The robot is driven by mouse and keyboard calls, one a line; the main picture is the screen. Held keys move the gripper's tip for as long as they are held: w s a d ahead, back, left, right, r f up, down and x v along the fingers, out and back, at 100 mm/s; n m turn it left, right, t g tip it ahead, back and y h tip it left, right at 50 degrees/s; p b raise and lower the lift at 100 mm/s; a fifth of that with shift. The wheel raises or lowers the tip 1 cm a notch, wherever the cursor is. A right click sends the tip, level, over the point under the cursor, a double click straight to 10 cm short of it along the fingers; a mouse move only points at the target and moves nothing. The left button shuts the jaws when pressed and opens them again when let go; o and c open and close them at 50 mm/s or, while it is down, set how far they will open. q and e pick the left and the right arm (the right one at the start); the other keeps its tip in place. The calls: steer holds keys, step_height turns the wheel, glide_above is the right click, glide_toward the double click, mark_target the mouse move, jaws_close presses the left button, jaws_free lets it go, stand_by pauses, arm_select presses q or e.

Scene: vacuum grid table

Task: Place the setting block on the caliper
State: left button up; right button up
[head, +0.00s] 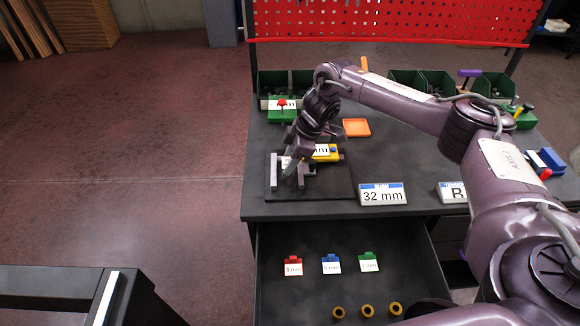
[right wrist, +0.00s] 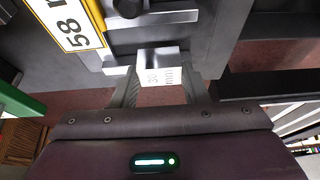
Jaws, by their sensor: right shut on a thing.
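My right gripper (head: 291,174) is low over a dark plate at the table's left front. In the right wrist view its fingers (right wrist: 160,92) are shut on a pale metal block (right wrist: 158,68) with "30" and fine lines on its face, which looks like the setting block. Grey metal bars, which look like the caliper (right wrist: 150,20), lie right beyond the block. I cannot tell whether the block touches them. In the head view a grey upright (head: 274,171) shows beside the gripper; the wrist hides much of this spot. My left gripper is not in view.
A yellow-edged "58" label (right wrist: 72,22) is close beside the caliper. A "32 mm" sign (head: 382,194) stands at the front edge. An orange tray (head: 356,127) and green bins (head: 420,82) are behind. The open drawer (head: 345,290) holds tagged pieces and brass rings.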

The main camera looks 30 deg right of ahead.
step_height(320, 180, down, 4)
steer(key=shift+r+p, duration=0.2)
steer(key=shift+p, duration=0.1)
steer(key=shift+f, duration=0.1)
steer(key=o, duration=1.1)
steer(key=shift+b+v, duration=1.55)
steer(key=shift+v, duration=4.55)
steer(key=shift+a, duration=0.1)
